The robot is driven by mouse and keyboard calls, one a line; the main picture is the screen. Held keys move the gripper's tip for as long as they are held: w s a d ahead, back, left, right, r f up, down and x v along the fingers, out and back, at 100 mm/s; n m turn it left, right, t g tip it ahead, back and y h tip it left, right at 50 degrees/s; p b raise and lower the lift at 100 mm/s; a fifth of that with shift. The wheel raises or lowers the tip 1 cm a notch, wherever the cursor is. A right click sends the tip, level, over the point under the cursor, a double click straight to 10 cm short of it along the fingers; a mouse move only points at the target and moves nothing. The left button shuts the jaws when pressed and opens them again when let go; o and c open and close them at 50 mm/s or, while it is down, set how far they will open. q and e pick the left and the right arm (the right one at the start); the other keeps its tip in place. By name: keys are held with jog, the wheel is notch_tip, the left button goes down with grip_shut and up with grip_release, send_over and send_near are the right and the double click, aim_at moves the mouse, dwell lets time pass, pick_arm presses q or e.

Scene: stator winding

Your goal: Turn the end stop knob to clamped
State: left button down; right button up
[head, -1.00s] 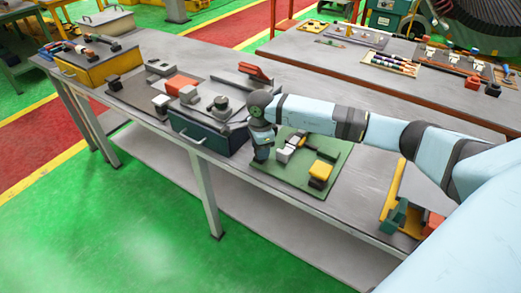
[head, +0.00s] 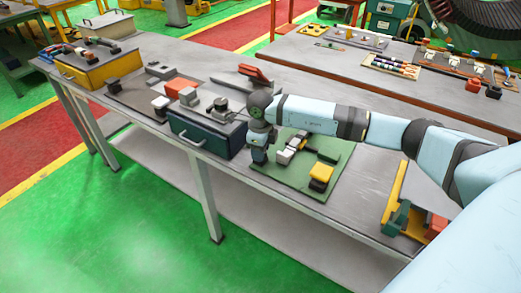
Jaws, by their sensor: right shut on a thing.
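My right gripper (head: 259,157) points down at the left edge of the green board (head: 277,185), beside a white-grey block (head: 284,157). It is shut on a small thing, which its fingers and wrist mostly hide. By its place this looks to be the end stop knob, but I cannot make out the knob's shape or which way it is turned. My left gripper is not in view.
A dark teal drawer box (head: 208,138) with grey parts on top stands just left of my right gripper. A yellow-edged tray (head: 394,190) is at the right. The grey bench has bare room between.

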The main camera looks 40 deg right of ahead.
dwell(0.5)
jog(key=o, duration=0.9)
notch_tip(320, 180, up, 14)
jog(key=shift+f+b, duration=0.1)
jog(key=shift+b, duration=0.25)
